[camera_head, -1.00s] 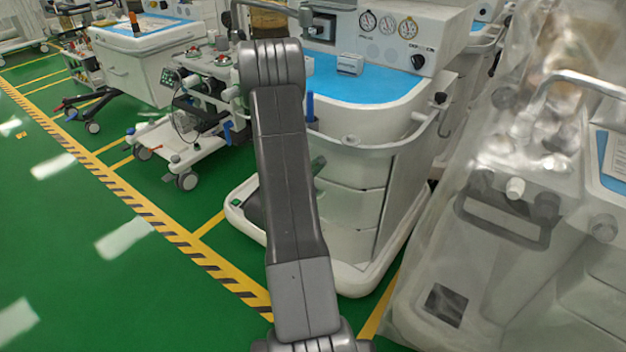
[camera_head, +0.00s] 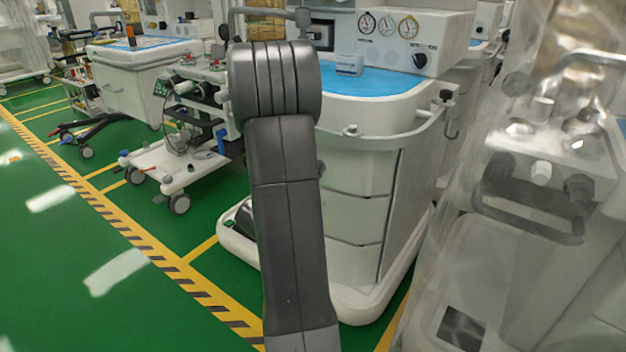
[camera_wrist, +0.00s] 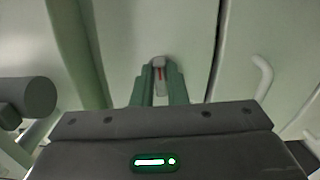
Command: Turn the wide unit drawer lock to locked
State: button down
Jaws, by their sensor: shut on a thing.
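The drawer lock (camera_wrist: 160,75) shows in the wrist view as a small light-grey piece with a red mark, on a pale panel. My gripper (camera_wrist: 159,82) has its two green fingers closed on either side of it. The lock's exact turn angle is hard to tell. In the head view, the wide unit (camera_head: 360,215) is the white cart with a blue top and stacked drawers. My arm stands in front of its left part and hides the lock and most of my gripper there.
A plastic-covered machine (camera_head: 540,200) stands close on the right. A smaller wheeled cart (camera_head: 165,165) stands on the left. A rail (camera_head: 385,138) runs around the wide unit's top. Green floor (camera_head: 60,250) is open at the left, beyond a striped yellow line. A pale handle (camera_wrist: 264,75) shows at the wrist view's right.

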jog(key=shift+f+m, duration=0.1)
jog(key=shift+m, duration=0.4)
jog(key=c, duration=1.4)
grip_release()
jog(key=shift+c, duration=0.2)
jog(key=p+v, duration=0.2)
jog(key=v, duration=1.1)
jog(key=shift+s+a, duration=0.25)
jog(key=shift+s, duration=0.1)
jog(key=shift+w+d, duration=0.1)
jog(key=b+x, duration=0.2)
jog(key=x, duration=1.1)
jog(key=shift+w+d, duration=0.15)
jog(key=shift+w, duration=0.15)
jog(key=shift+s, duration=0.1)
